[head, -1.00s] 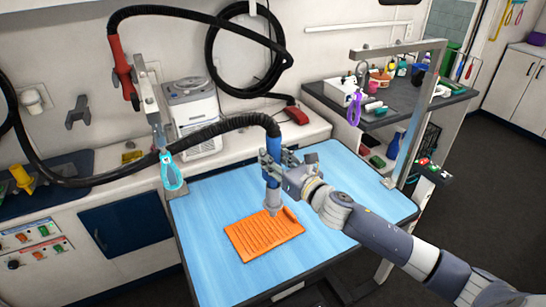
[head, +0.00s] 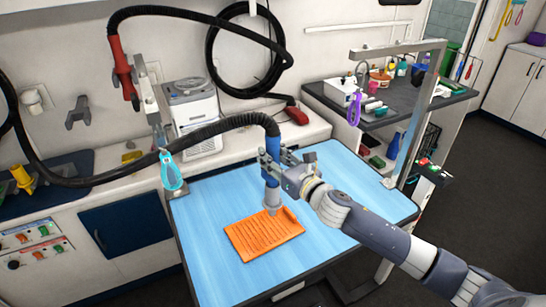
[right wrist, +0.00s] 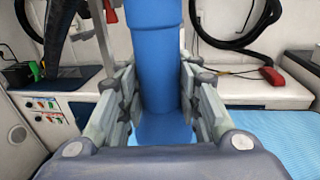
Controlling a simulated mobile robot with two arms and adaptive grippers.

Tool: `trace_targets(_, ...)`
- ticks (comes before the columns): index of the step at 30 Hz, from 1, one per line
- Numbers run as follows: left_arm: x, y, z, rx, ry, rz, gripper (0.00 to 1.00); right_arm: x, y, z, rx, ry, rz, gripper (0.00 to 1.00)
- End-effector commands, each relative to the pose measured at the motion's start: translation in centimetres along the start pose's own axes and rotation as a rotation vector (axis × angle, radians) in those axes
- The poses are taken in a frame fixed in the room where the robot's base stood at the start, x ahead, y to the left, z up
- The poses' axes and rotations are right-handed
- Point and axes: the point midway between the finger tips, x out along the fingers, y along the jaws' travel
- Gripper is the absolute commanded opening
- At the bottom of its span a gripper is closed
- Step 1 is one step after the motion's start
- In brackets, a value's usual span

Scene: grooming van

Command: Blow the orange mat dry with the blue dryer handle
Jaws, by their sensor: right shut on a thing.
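The orange mat (head: 262,236) lies flat on the blue-topped table (head: 215,270). The blue dryer handle (head: 272,149) is upright, with its grey nozzle (head: 272,197) pointing down over the mat's upper right part. I cannot tell whether the nozzle touches the mat. A black hose runs from the handle's top to the left. My right gripper (head: 270,165) is shut on the handle. In the right wrist view the blue handle (right wrist: 157,60) stands between its fingers. The mat is not seen in the right wrist view. My left gripper is not in view.
A grooming arm post (head: 408,115) stands at the table's right edge. The black hose (head: 215,130) spans the space above the table's back. A red-handled hose (head: 122,62) hangs on the left wall.

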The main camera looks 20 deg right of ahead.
Motion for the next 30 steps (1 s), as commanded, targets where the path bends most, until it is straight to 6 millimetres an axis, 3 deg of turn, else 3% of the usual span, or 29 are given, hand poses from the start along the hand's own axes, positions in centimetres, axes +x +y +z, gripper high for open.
trace_targets(15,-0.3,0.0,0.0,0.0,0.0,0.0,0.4,4.5,-0.3,0.4,0.0,-0.006,0.001,0.02)
trace_targets(30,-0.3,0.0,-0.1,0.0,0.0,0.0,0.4,5.0,-0.3,0.3,0.0,-0.004,0.002,0.02)
